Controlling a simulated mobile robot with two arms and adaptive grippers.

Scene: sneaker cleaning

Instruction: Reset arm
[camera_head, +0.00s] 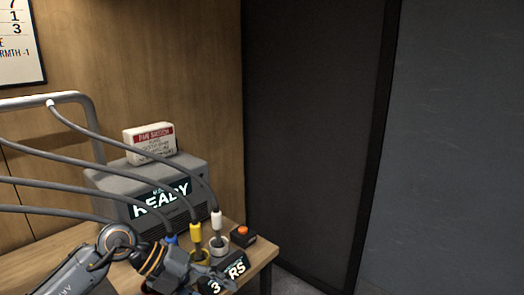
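My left arm comes in from the bottom left, and its gripper (172,270) is low over the wooden table, in front of a row of cable plugs. The blue plug (170,239) shows just behind the gripper, partly hidden by it. I cannot tell whether they touch. The fingers are dark and overlap in the view, so their opening is unclear. A yellow plug (195,234) and a white plug (216,219) stand upright to the right, at ring-shaped sockets. My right gripper is not in view.
A grey box with a "READY" screen (161,198) stands behind the plugs, with a white-and-red box (149,141) on top. A small dark box with an orange button (243,232) is near the table's (262,252) right edge. Grey cables (95,188) cross from the left.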

